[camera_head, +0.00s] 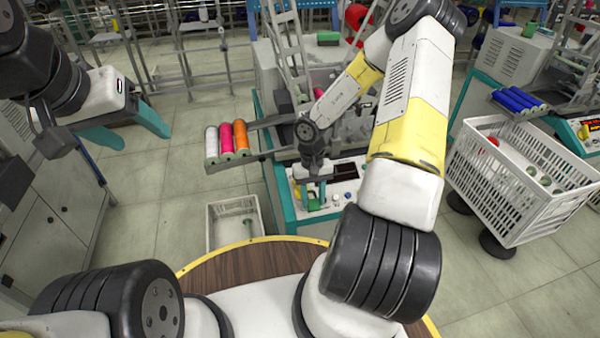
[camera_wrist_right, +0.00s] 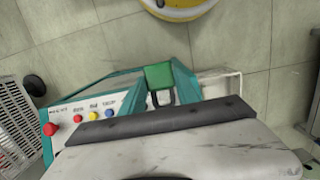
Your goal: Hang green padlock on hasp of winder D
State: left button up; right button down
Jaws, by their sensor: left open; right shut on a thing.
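The green padlock (camera_wrist_right: 159,75) is held between the teal fingers of my right gripper (camera_wrist_right: 161,84), with its dark shackle showing below the body in the right wrist view. In the head view, my right gripper (camera_head: 313,200) is low at the front of the middle winder (camera_head: 345,178), beside its white control panel, and the padlock is a small green patch there. I cannot read a letter on this winder or make out its hasp, so contact is unclear. My left gripper (camera_head: 143,137) is open and empty at the upper left, above the floor and away from the winder.
A rack with white, pink and orange bobbins (camera_head: 226,140) juts left from the winder. A pale bin (camera_head: 212,228) stands on the floor below it. A white crate (camera_head: 500,190) stands at right, near another winder with blue bobbins (camera_head: 520,98). A grey cabinet (camera_head: 50,225) is at left.

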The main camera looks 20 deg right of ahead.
jog(key=shift+w+f, duration=0.35)
jog(key=shift+f, duration=0.45)
jog(key=shift+w+f, duration=0.1)
jog(key=shift+f, duration=0.2)
jog(key=shift+w+f, duration=0.35)
jog(key=shift+f, duration=0.45)
jog(key=shift+w+f, duration=0.4)
jog(key=shift+f, duration=0.35)
jog(key=shift+w+f, duration=0.35)
jog(key=shift+f, duration=0.45)
jog(key=shift+w+f, duration=0.2)
jog(key=shift+f, duration=0.15)
jog(key=shift+w+f, duration=0.3)
jog(key=shift+f, duration=0.35)
jog(key=shift+s+f, duration=0.25)
jog(key=shift+s, duration=0.25)
jog(key=c, duration=0.8)
grip_release()
jog(key=shift+w, duration=0.1)
